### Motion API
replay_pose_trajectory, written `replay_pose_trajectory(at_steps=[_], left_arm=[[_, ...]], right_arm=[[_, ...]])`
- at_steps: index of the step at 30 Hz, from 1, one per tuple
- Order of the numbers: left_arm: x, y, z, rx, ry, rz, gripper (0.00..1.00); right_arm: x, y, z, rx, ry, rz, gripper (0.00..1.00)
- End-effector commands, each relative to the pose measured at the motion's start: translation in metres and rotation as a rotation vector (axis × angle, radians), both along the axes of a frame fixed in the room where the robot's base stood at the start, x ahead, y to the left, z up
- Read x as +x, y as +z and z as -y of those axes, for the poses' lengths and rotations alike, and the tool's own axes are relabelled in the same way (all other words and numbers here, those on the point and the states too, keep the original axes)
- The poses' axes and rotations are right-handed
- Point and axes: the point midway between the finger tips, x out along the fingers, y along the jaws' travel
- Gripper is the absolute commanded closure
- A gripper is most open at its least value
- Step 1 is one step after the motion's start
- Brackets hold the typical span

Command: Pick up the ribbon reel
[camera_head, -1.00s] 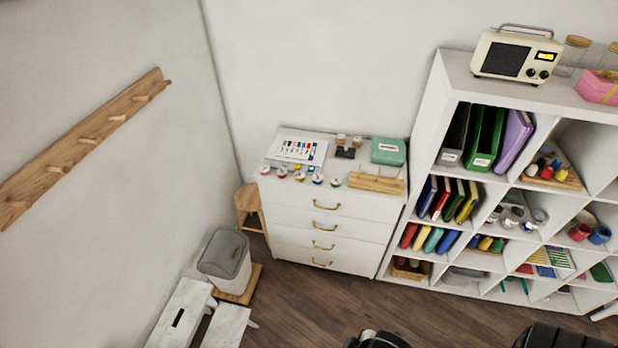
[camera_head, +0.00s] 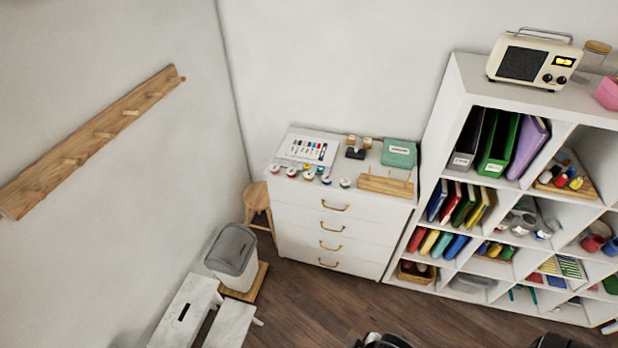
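Several small white reels with coloured ribbon stand in a loose row along the front of the top of a white drawer cabinet (camera_head: 335,233). They include a red one (camera_head: 275,169), a blue one (camera_head: 326,179) and a green one (camera_head: 345,183) at the right end. I cannot tell which of them is meant. They are small in the picture and stand apart from any gripper. Neither gripper can be made out; only dark parts show at the bottom edge.
Behind the reels are a colour chart card (camera_head: 308,150), a small dark stand (camera_head: 356,152) and a green box (camera_head: 399,153). A wooden peg rack (camera_head: 385,185) stands right of them. A filled shelf unit (camera_head: 457,95) adjoins at right; a bin (camera_head: 232,250) and a stool (camera_head: 258,203) stand at left.

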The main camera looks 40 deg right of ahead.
Motion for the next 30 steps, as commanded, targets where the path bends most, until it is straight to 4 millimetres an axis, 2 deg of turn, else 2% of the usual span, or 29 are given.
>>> replay_pose_trajectory(at_steps=[2,16,30], left_arm=[[0.0,0.0,-0.0006,0.002,-0.002,0.0,0.64],[-0.0001,-0.0002,-0.0039,0.014,-0.009,0.0,0.64],[-0.0001,-0.0002,-0.0017,0.005,-0.004,0.0,0.64]], right_arm=[[0.0001,0.0,0.0,0.0,0.0,0.0,0.58],[0.0001,0.0,0.0,0.0,0.0,0.0,0.14],[0.0001,0.0,-0.0006,0.001,-0.001,0.0,0.14]])
